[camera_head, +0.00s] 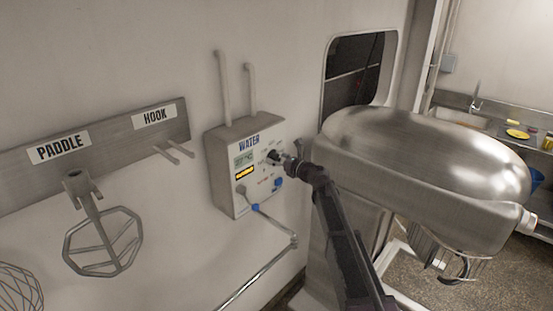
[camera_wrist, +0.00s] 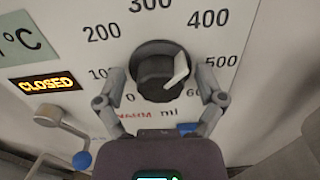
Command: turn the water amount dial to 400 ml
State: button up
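The water amount dial (camera_wrist: 153,74) is a dark round knob with a white pointer (camera_wrist: 178,70), on a white panel marked in ml. The pointer slants to the upper right, between the 400 mark (camera_wrist: 208,18) and the 500 mark (camera_wrist: 222,62), seemingly nearer 400. My gripper (camera_wrist: 162,84) is open, with one finger on each side of the dial. A small gap shows at each side; I cannot tell whether any part touches. In the head view my gripper (camera_head: 288,162) is at the WATER box (camera_head: 225,187) and partly hides the dial.
A lit CLOSED display (camera_wrist: 47,84) and a blue-ended lever (camera_wrist: 62,130) are at the dial's lower left. A large metal mixer (camera_head: 430,165) stands right of my arm. A paddle (camera_head: 100,235) hangs on the wall rack at left.

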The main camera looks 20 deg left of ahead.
jog(key=shift+d, duration=0.1)
jog(key=c, duration=0.8)
jog(key=shift+r, duration=0.1)
jog(key=shift+c, duration=0.2)
jog(key=shift+n, duration=0.4)
jog(key=o, duration=1.1)
jog(key=shift+a, duration=0.25)
jog(key=shift+d, duration=0.15)
jog(key=v, duration=1.2)
